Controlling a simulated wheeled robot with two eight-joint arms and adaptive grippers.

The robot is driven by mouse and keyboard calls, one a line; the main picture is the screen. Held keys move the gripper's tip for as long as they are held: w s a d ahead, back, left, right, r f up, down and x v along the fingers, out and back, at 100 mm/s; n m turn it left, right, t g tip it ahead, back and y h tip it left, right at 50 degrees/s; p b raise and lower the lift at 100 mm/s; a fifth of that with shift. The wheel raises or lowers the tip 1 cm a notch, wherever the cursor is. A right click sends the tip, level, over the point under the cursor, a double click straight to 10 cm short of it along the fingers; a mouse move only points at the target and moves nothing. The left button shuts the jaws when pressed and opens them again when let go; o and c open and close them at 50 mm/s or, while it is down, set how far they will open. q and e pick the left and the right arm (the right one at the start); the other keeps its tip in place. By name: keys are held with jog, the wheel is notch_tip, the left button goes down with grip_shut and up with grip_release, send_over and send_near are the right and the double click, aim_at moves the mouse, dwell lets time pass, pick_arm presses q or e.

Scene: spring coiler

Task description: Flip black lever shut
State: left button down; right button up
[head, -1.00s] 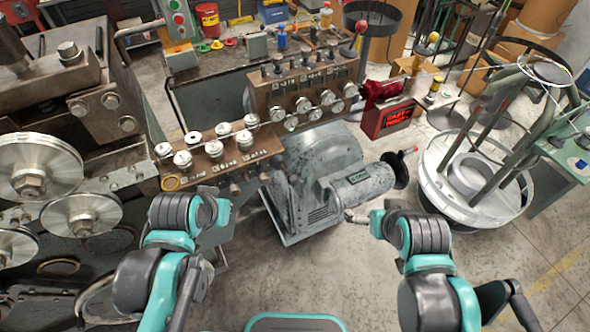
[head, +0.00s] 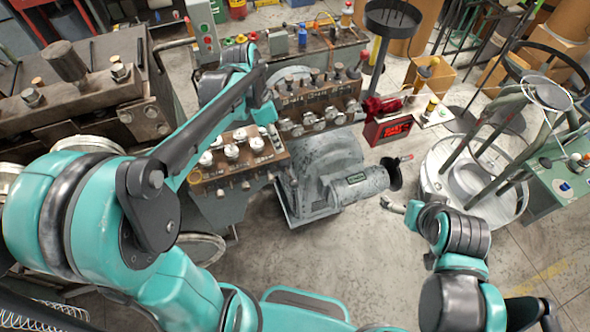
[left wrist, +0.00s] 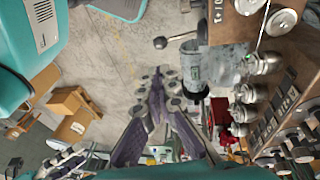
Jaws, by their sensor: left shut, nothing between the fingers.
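My left gripper (head: 272,136) reaches over the brown block with silver knobs (head: 235,160) in the head view, near the block's right end. In the left wrist view its fingers (left wrist: 165,82) are together, with nothing between them. A lever with a dark ball end (left wrist: 160,42) stands beyond the fingertips in that view, apart from them; I cannot tell whether it is the black lever. No black lever shows clearly in the head view. My right gripper (head: 392,206) hangs over the floor at the right of the grey motor (head: 353,185); its jaw state is unclear.
The floor in front is clear.

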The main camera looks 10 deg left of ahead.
aim_at(293, 185)
pick_arm(q)
jog(key=b+x, duration=0.1)
jog(key=x, duration=1.3)
jog(key=shift+b, duration=0.3)
jog(key=shift+s+f, duration=0.1)
jog(key=shift+f, duration=0.05)
jog(key=shift+s+d+f+t+b, duration=0.15)
jog(key=shift+s+f+t+b, duration=0.05)
jog(key=shift+t+b, duration=0.1)
jog(key=shift+y, duration=0.3)
jog(key=shift+s+d+f+t+y+b, duration=0.15)
jog(key=shift+s+f+t+y+b, duration=0.1)
jog(key=shift+f+t+b, duration=0.15)
jog(key=shift+s+d+f+t+y+b, duration=0.2)
jog(key=shift+f+t+b, duration=0.1)
jog(key=shift+f+b, duration=0.15)
notch_tip(293, 185, down, 7)
jog(key=s+t+y+b, duration=0.1)
jog(key=t+y+b, duration=0.1)
jog(key=b, duration=0.5)
jog(key=shift+s+d+r+m+t, duration=0.2)
jog(key=shift+d+m+t, duration=0.1)
jog(key=shift+d+t, duration=0.15)
